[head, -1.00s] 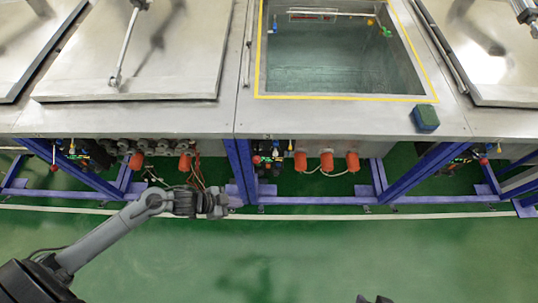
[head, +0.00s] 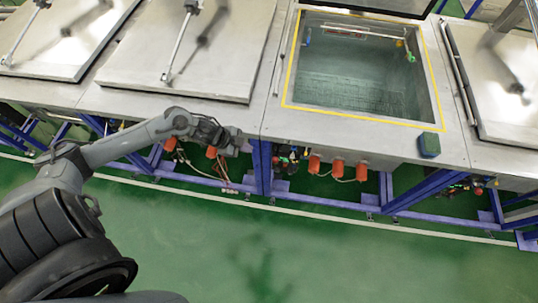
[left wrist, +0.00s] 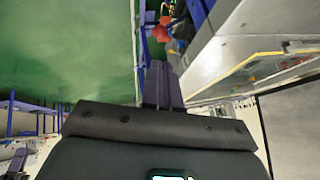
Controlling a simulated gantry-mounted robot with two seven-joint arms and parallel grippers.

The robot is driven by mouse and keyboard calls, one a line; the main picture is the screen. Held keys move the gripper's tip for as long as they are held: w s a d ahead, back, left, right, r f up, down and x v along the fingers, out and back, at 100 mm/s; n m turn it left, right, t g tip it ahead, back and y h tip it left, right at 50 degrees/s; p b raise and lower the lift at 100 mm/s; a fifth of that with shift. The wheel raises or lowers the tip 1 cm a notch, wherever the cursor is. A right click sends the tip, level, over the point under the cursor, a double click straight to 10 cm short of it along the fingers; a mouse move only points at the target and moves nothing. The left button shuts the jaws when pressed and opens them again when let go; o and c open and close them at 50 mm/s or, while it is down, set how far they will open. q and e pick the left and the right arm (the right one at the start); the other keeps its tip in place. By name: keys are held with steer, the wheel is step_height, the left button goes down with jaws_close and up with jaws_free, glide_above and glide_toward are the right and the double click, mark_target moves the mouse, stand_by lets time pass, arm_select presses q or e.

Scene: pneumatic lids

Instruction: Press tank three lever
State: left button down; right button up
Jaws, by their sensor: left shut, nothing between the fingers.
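Small clusters of coloured valve parts sit under the tank fronts, one below the open tank (head: 290,155) and one further right (head: 480,187). They are too small to tell which part is the tank three lever. My left gripper (head: 238,141) is shut and empty, in front of the tank front edge, left of the nearer cluster and apart from it. In the left wrist view its closed fingers (left wrist: 161,72) point towards the blue frame and a red-orange part (left wrist: 162,31). My right gripper is not in view.
The open tank (head: 286,104) has a yellow rim and holds liquid; closed metal lids (head: 190,60) flank it. Red-orange cylinders (head: 337,167) hang below its front. Blue frame legs (head: 262,168) stand beside them. The green floor (head: 330,255) in front is clear.

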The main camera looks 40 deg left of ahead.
mark_target(273, 159)
arm_select(q)
steer(key=shift+w+f, duration=0.1)
steer(key=shift+f, duration=0.05)
steer(key=x, duration=1.3)
steer(key=shift+w+d+f+b, duration=0.1)
steer(key=shift+w+f+b, duration=0.05)
steer(key=shift+f+b, duration=0.2)
